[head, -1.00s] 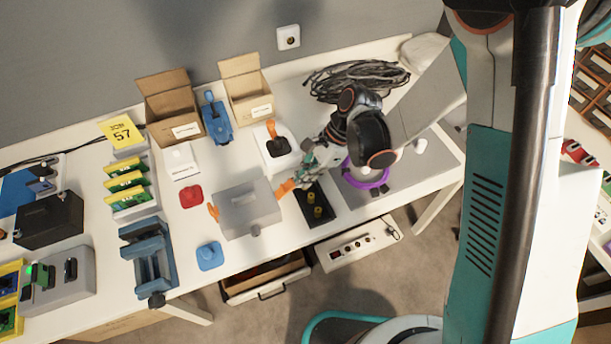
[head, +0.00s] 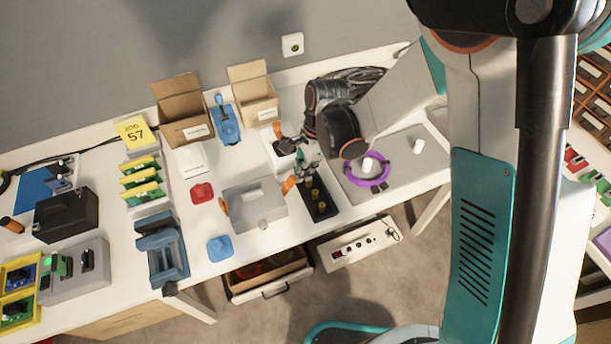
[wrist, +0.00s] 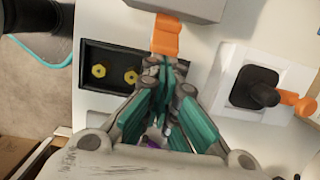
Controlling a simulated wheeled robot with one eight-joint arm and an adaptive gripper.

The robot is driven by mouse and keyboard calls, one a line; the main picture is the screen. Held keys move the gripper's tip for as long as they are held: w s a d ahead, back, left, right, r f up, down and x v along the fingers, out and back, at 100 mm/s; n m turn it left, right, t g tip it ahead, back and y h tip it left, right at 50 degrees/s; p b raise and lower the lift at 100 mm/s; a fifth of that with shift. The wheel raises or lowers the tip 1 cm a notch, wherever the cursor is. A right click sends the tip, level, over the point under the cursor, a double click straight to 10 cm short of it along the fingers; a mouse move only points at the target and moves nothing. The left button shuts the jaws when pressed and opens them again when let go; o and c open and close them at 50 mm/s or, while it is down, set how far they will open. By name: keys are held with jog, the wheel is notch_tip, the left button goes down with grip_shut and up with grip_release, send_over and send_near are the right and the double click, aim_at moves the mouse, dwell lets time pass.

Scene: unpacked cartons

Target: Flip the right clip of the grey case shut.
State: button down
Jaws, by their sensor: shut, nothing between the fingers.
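The grey case (head: 256,203) lies on the white table with an orange clip on its left side (head: 223,206) and another, the right clip (head: 288,186), on its right side. In the wrist view the right clip (wrist: 166,36) sticks out from the edge of the case (wrist: 185,7). My gripper (wrist: 165,65) is shut and empty, its teal fingertips at the free end of the right clip. I cannot tell whether they touch it. In the head view my gripper (head: 300,173) is partly hidden by my arm, just right of the clip.
A black tray with yellow parts (head: 322,206) stands right of the case. A white stand with a black-and-orange joystick (head: 280,148) is behind it. A purple ring (head: 379,184) lies on a grey mat to the right.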

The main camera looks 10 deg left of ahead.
jog(key=a+r+t+h, duration=0.1)
jog(key=s+a+r+t+h, duration=0.1)
jog(key=h, duration=0.1)
jog(key=shift+s+a, duration=0.15)
jog(key=shift+r+p, duration=0.55)
jog(key=shift+r, duration=0.2)
